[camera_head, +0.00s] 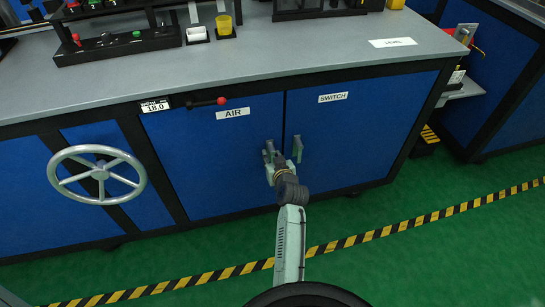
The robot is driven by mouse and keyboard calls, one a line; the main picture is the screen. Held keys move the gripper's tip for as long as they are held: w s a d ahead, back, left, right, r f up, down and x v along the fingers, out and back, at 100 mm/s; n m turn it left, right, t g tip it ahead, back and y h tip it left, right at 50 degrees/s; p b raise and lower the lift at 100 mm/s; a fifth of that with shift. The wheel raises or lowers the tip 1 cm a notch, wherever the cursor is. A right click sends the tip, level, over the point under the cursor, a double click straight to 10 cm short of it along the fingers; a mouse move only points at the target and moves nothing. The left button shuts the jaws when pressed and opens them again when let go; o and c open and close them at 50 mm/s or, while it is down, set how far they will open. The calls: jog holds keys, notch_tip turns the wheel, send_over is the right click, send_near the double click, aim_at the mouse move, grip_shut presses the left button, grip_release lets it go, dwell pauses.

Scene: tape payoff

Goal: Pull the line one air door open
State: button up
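The air door (200,165) is a blue cabinet panel with a white AIR label (233,113). It looks shut, flush with the cabinet front. My gripper (269,153) is at the door's right edge, where its handle would be. The gripper covers that spot, so the handle cannot be made out clearly. The fingers are too small to tell whether they are open or closed on the handle. My arm reaches up to it from the bottom of the view.
The blue switch door (350,130) is just right of the air door, with its grey handle (297,148) close beside my gripper. A grey handwheel (97,175) stands out at the left. A red-knobbed lever (208,102) sits above the air door. Green floor (420,250) is clear in front.

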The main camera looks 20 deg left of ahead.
grip_shut()
jog(key=shift+d, duration=0.1)
dwell(0.5)
